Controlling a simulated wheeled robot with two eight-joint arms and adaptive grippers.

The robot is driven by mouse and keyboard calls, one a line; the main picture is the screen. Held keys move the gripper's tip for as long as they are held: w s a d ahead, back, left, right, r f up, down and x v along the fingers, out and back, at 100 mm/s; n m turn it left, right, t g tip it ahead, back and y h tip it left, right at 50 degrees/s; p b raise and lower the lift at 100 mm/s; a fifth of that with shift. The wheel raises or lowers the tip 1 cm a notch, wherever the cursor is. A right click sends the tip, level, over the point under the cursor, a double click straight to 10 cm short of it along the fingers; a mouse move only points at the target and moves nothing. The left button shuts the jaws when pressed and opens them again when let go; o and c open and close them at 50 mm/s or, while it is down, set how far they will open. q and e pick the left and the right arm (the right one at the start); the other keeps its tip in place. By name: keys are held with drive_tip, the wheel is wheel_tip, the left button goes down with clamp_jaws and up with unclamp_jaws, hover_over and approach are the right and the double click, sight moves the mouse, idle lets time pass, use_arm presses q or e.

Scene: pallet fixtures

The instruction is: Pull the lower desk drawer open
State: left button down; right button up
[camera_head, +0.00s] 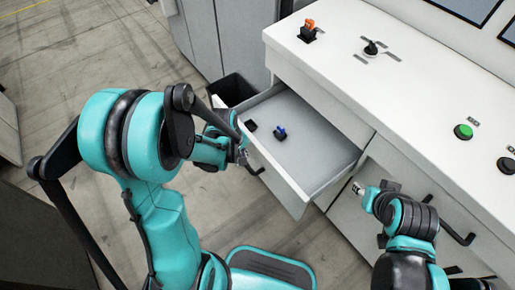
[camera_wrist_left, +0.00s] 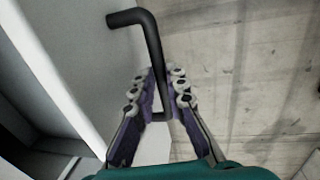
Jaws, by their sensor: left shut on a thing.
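A grey-white desk drawer (camera_head: 311,150) stands pulled out of the desk front, below a white panel (camera_head: 322,98). Its inside is visible. My left gripper (camera_head: 242,155) is at the outer face of the drawer front. In the left wrist view, the fingers of my left gripper (camera_wrist_left: 162,82) lie on either side of the black bar handle (camera_wrist_left: 152,45) and are shut on it. The handle also shows below the gripper in the head view (camera_head: 256,170). My right gripper (camera_head: 357,188) is beside the desk front, right of the drawer; its fingers are too small to judge.
The desk top (camera_head: 400,85) carries an orange switch, a joystick and a green button (camera_head: 463,131). Another black handle (camera_head: 458,235) projects at the right.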

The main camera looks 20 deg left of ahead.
use_arm(q)
drive_tip(key=shift+s+a, duration=0.8)
drive_tip(key=shift+s, duration=0.3)
drive_tip(key=shift+s+a, duration=0.75)
drive_tip(key=shift+s, duration=0.3)
drive_tip(key=c, duration=1.5)
unclamp_jaws()
drive_tip(key=shift+c, duration=0.2)
wheel_tip(320, 180, up, 12)
drive_tip(key=s+a, duration=0.1)
drive_tip(key=shift+s+a, duration=0.15)
drive_tip(key=shift+s, duration=0.25)
drive_tip(key=shift+f, duration=0.1)
drive_tip(key=s+d+r+m+t+y, duration=0.1)
drive_tip(key=d+r+m+t, duration=0.4)
drive_tip(key=m, duration=0.6)
drive_tip(key=shift+s+d, duration=0.9)
drive_tip(key=shift+d, duration=0.3)
